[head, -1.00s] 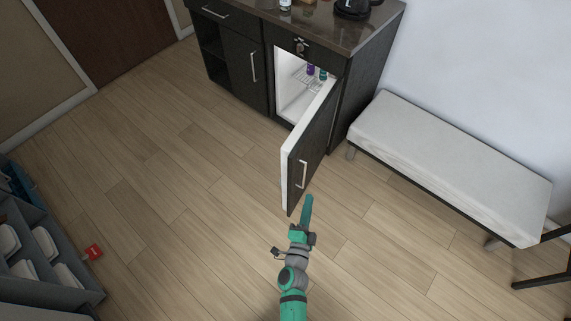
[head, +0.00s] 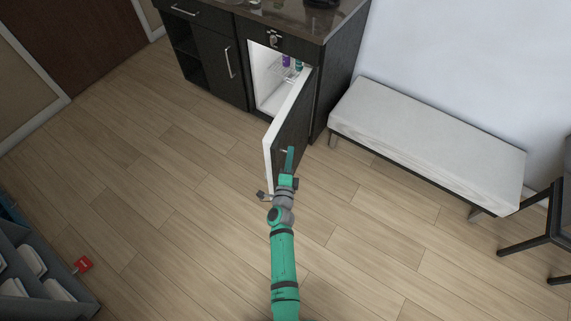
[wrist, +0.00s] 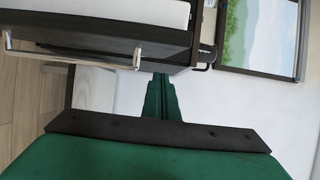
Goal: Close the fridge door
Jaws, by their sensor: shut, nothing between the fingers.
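The fridge door (head: 291,128) is dark outside with a white inner side, and it stands wide open, swung out from the cabinet. The lit white fridge interior (head: 268,75) shows behind it, with small bottles (head: 287,61) on a rack. My gripper (head: 290,152) is shut and empty, in front of the door's outer face near its handle. In the head view it covers part of the door and handle; whether it touches cannot be told. In the wrist view, the gripper fingers (wrist: 161,98) point toward the door, and the door handle (wrist: 70,58) lies to their left.
A dark cabinet with a stone countertop (head: 300,18) holds the fridge. A white cushioned bench (head: 425,135) stands to the right along the wall, with a dark chair (head: 540,235) beyond. A grey cart (head: 35,275) is at lower left. The wooden floor left of the door is clear.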

